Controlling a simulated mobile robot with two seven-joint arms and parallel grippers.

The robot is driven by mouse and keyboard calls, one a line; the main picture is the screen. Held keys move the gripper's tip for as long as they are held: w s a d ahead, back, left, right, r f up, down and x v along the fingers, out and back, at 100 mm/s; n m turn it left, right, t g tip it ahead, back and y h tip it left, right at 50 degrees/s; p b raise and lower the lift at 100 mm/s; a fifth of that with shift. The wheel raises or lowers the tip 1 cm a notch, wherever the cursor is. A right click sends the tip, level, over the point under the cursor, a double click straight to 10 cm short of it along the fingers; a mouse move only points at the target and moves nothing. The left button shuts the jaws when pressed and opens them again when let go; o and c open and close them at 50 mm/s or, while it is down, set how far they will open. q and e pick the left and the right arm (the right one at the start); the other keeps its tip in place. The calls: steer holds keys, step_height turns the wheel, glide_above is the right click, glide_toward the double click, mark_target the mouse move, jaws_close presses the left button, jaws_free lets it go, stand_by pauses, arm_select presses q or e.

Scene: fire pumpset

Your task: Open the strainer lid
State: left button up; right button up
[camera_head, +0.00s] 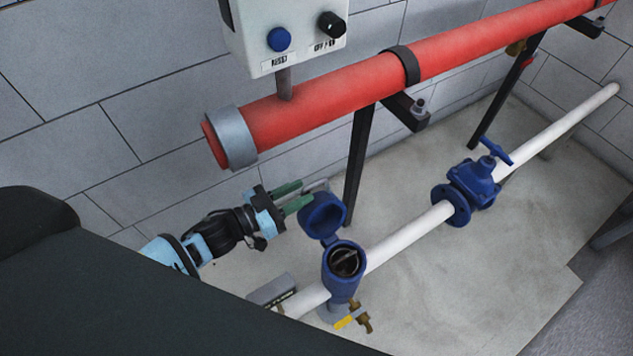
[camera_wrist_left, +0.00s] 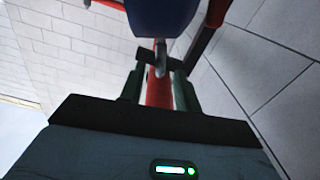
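The blue strainer (camera_head: 342,272) sits on the white pipe, and its dark round inside shows from above. Its blue lid (camera_head: 322,214) stands swung up and back, clear of the opening. In the left wrist view the blue lid (camera_wrist_left: 162,16) fills the top middle. My left gripper (camera_head: 306,193) is behind and left of the lid, close to it. Its green fingers are apart, with a gap between them in the left wrist view (camera_wrist_left: 158,78). A small grey part shows by the fingertips; I cannot tell whether they touch it. My right gripper is not in view.
A red pipe (camera_head: 330,95) runs above, with a control box (camera_head: 285,30) over it. A dark support post (camera_head: 358,165) stands close behind the lid. A blue valve (camera_head: 472,187) is on the white pipe to the right. A yellow-handled tap (camera_head: 350,318) hangs below the strainer.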

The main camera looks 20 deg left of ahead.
mark_target(324, 180)
arm_select(q)
steer(key=shift+x, duration=2.6)
steer(key=shift+c, duration=0.4)
jaws_close()
